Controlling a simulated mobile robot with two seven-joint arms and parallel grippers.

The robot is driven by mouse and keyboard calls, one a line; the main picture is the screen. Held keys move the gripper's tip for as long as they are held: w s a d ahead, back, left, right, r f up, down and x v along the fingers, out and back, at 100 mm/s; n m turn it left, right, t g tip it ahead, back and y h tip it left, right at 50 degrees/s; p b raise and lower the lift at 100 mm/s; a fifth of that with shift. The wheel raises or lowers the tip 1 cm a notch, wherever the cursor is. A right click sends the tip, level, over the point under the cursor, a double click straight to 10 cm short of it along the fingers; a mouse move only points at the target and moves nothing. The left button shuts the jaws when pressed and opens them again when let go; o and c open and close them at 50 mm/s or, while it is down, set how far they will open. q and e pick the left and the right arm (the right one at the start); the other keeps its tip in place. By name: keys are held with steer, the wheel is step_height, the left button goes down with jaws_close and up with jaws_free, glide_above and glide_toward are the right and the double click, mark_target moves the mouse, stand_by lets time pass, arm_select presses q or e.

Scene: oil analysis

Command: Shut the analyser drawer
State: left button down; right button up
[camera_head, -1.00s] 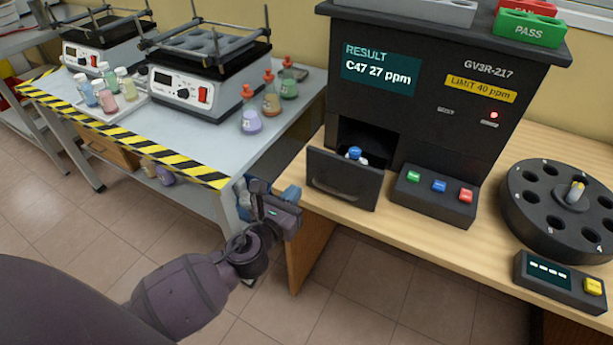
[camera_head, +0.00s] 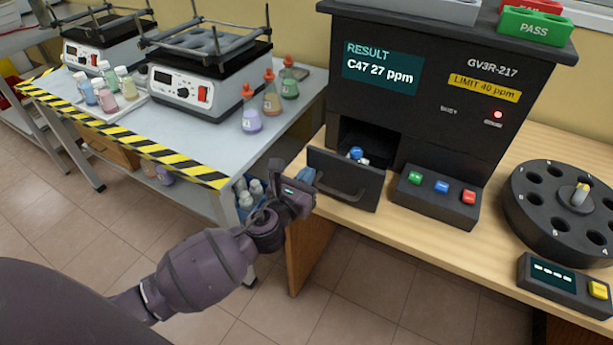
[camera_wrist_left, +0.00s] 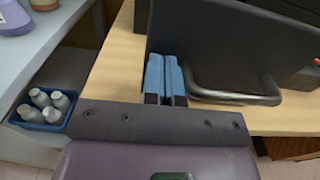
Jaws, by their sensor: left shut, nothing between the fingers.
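The analyser (camera_head: 430,90) is a black cabinet on the wooden bench. Its drawer (camera_head: 330,172) stands pulled out at the lower left, with a dark front and a bar handle. A blue-capped vial (camera_head: 356,153) sits inside the drawer. My left gripper (camera_head: 307,175) is at the left end of the drawer front. In the left wrist view its blue fingers (camera_wrist_left: 165,78) are together with nothing between them. They lie close against the drawer front (camera_wrist_left: 215,45), just left of the handle (camera_wrist_left: 235,98); I cannot tell whether they touch. My right gripper is not in view.
A button box (camera_head: 437,195) stands right of the drawer. A round carousel (camera_head: 560,205) and a small display unit (camera_head: 565,287) are further right. A grey table (camera_head: 225,150) with hotplates and flasks is at left. A blue crate of bottles (camera_wrist_left: 40,115) is below left.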

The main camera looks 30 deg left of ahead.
arm_select(q)
steer(key=w, duration=1.4)
steer(key=shift+w+d+f, duration=0.1)
steer(key=shift+w+d, duration=0.15)
steer(key=shift+d, duration=0.05)
steer(key=shift+w+b, duration=0.25)
steer(key=shift+b, duration=0.05)
steer(key=shift+a+r, duration=0.1)
steer(key=shift+r, duration=0.25)
